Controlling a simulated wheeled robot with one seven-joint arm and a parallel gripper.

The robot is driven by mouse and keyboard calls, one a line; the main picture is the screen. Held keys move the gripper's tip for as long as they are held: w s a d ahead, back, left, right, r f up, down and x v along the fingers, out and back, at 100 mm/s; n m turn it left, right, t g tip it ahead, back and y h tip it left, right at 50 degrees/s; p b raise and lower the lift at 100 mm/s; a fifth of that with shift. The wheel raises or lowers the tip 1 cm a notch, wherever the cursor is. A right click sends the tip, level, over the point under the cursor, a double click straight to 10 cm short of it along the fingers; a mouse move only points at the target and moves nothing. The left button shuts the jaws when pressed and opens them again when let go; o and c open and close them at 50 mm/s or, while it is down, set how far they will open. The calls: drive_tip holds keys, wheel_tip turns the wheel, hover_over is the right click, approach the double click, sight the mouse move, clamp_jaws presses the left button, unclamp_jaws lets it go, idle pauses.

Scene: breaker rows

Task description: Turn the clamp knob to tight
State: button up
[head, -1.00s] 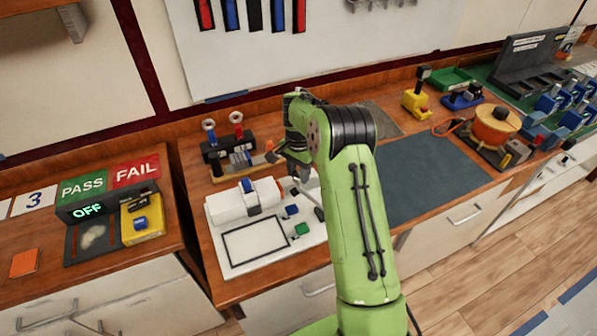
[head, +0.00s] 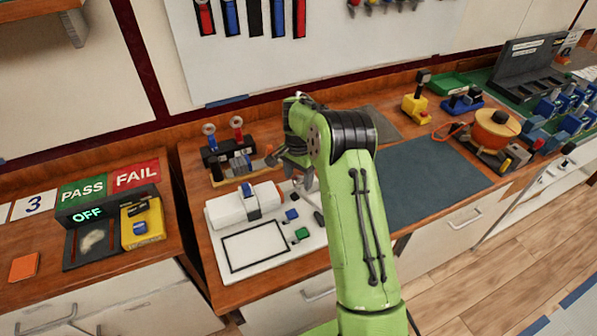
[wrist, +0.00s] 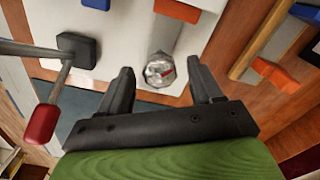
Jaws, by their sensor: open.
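In the wrist view a grey cylindrical knob (wrist: 160,72) with a round face and a red pointer mark stands out between my fingertips; it looks like the clamp knob. My gripper (wrist: 160,66) is open, with one finger on each side of the knob and visible gaps on both sides. I cannot tell how far the fingertips are from it in depth. In the head view my gripper (head: 303,181) is over the back right of the white board (head: 222,262), partly hidden by my arm. The knob is not clear there.
A lever with a red tip (wrist: 42,122) and a dark block (wrist: 78,48) lie left of my gripper in the wrist view. In the head view, a white block with a blue band (head: 230,206) and a green block (head: 302,234) are close by. The dark mat (head: 425,180) is clear.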

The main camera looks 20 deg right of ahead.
sight(298, 178)
wheel_tip(298, 178, up, 16)
drive_tip(key=p, duration=0.2)
drive_tip(key=shift+f, duration=0.15)
drive_tip(key=s+a+r+n+t+h, duration=0.1)
drive_tip(key=s+a+r+n+t, duration=0.2)
drive_tip(key=s+r, duration=0.4)
drive_tip(key=s+a+r+n, duration=0.35)
drive_tip(key=s+r, duration=0.25)
drive_tip(key=s, duration=0.4)
drive_tip(key=s+a+f+n+t, duration=0.1)
drive_tip(key=s+a+f+n, duration=0.1)
drive_tip(key=s, duration=0.6)
drive_tip(key=s+a+f+n+t+y, duration=0.1)
drive_tip(key=s+a+f+n, duration=0.1)
drive_tip(key=s, duration=0.5)
drive_tip(key=shift+s+f+n+t, duration=0.35)
drive_tip(key=shift+f+n, duration=0.35)
drive_tip(key=shift+n, duration=0.45)
